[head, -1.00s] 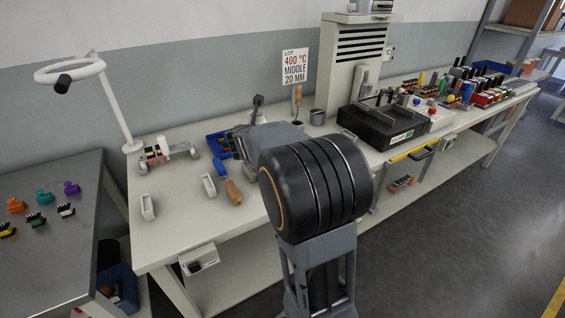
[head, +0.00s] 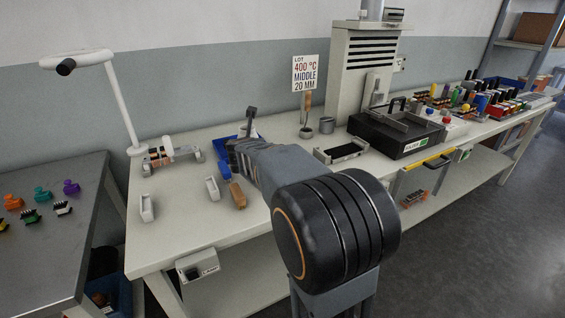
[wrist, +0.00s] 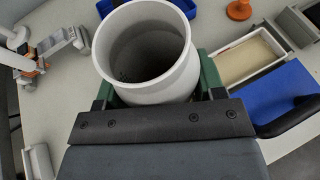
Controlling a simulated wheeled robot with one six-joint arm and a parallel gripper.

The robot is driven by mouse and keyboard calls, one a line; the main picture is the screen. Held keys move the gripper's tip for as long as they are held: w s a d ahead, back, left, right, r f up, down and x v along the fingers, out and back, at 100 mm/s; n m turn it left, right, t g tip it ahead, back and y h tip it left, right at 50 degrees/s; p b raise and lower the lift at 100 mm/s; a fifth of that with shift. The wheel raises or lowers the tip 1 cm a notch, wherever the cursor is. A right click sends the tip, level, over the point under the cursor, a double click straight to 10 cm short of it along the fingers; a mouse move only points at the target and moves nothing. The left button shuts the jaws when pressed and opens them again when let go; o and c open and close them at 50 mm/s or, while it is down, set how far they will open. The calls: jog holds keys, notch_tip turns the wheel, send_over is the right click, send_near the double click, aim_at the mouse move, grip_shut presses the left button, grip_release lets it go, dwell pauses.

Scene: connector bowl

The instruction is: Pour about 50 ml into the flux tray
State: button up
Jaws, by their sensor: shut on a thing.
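My gripper (wrist: 155,88) is shut on a white, round, open-topped cup (wrist: 178,80) in the wrist view, with a green finger on each side. The cup's mouth faces the camera; its inside is dark grey, and I cannot tell how much it holds. A white-rimmed shallow tray (wrist: 219,81) with a tan surface, which looks like the flux tray, lies right of the cup, apart from it. In the head view my arm hides most of the gripper and the cup.
A blue surface (wrist: 280,101) and a dark tray (wrist: 296,22) lie at the right in the wrist view. A black machine (head: 385,133) stands farther right.

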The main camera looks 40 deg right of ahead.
jog(key=shift+d, duration=0.15)
jog(key=shift+s+d+f+m+y+p, duration=0.1)
jog(key=shift+d+f+m+y+p, duration=0.2)
jog(key=shift+m+y+p, duration=0.3)
jog(key=shift+d+r+m+y+p, duration=0.15)
jog(key=shift+d+m+y+p, duration=0.2)
jog(key=shift+p, duration=0.7)
jog(key=m+y+p, duration=0.1)
jog(key=p, duration=0.1)
jog(key=d+f+m+y+p, duration=0.1)
jog(key=m+y+p, duration=0.1)
jog(key=p, duration=0.1)
jog(key=f+m+y+p, duration=0.1)
jog(key=m+y+p, duration=0.1)
jog(key=p, duration=0.1)
jog(key=shift+s+d+t+y, duration=0.15)
jog(key=shift+d+t+y, duration=0.1)
jog(key=shift+t, duration=0.05)
jog(key=shift+r+m+y+p, duration=0.45)
jog(key=shift+m+p, duration=0.2)
jog(key=shift+p, duration=0.2)
jog(key=shift+d+m+t+y+p, duration=0.3)
jog(key=shift+d+m+y+p, duration=0.35)
jog(key=shift+p, duration=0.75)
jog(key=shift+a, duration=0.45)
